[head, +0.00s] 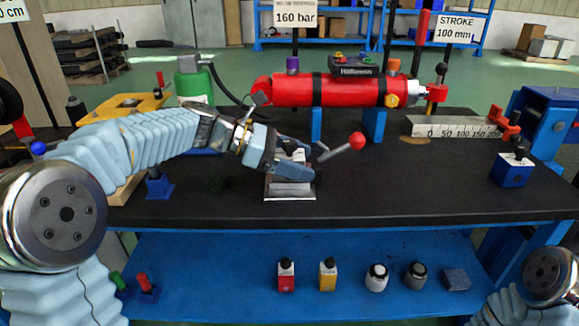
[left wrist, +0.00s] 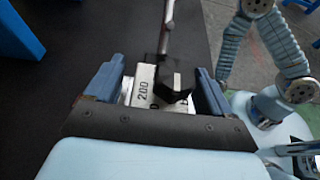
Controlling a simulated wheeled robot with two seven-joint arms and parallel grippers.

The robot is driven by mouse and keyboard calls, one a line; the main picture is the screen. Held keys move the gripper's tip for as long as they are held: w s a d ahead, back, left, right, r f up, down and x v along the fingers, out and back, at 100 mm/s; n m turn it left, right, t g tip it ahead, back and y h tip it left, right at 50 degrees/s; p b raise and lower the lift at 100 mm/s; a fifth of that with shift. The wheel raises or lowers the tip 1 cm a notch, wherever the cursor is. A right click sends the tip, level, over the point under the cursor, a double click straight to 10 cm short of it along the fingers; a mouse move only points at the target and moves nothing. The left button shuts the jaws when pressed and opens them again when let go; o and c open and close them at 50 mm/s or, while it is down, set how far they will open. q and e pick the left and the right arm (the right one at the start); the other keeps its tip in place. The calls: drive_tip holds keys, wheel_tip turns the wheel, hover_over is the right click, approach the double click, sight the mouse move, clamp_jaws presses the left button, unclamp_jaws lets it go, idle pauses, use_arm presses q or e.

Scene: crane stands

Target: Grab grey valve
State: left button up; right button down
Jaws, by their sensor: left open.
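A light grey block marked "200" (left wrist: 144,84) with a black part on top (left wrist: 172,88) stands between the fingers of my left gripper (left wrist: 160,76). I take this block for the grey valve. In the head view my left gripper (head: 293,170) is low over a grey metal base (head: 290,190) on the black bench, and hides most of the block. The fingers are open on either side of it; whether either touches it I cannot tell. A metal lever with a red ball (head: 356,141) rises just beyond the fingers. My right gripper is not visible.
A red cylinder (head: 335,91) lies on blue supports behind. A blue block with a black knob (head: 512,170) stands at the right of the bench (head: 420,185). Red (head: 286,276) and yellow (head: 328,276) blocks with black knobs are on the lower blue shelf. The bench front is mostly clear.

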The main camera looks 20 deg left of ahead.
use_arm(q)
drive_tip(key=shift+c, duration=0.3)
clamp_jaws()
drive_tip(key=shift+r, duration=0.1)
